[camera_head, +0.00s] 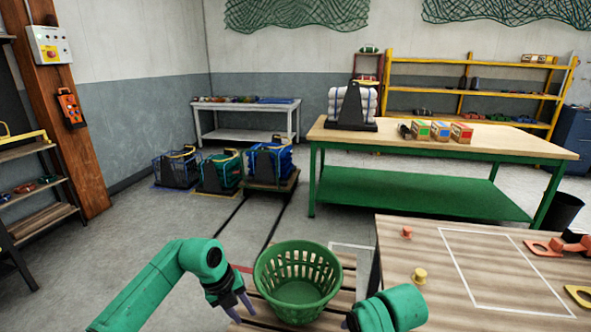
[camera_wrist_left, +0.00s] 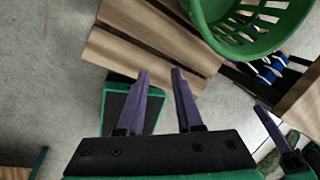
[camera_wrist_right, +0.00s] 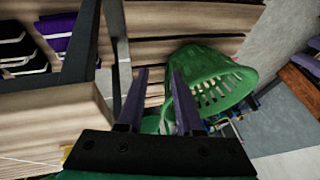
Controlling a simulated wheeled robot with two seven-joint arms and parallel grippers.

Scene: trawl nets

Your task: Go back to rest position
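My left gripper (camera_head: 238,303) is at the left side of the green basket in the head view. In the left wrist view its two purple fingers (camera_wrist_left: 159,98) are apart with nothing between them. My right gripper (camera_wrist_right: 160,97) shows in the right wrist view with its purple fingers apart and nothing held. In the head view the right gripper is mostly hidden behind my green right arm. The green slatted basket (camera_head: 297,281) stands upright and looks empty. It also shows in the left wrist view (camera_wrist_left: 262,45) and the right wrist view (camera_wrist_right: 236,78).
The basket rests on a slatted wooden pallet (camera_head: 262,318). A wooden table (camera_head: 390,245) with a white outline and small pegs stands close on the right. A green-framed workbench (camera_head: 480,147) is behind it. Several crates (camera_head: 222,172) stand at the back left. The floor at left is clear.

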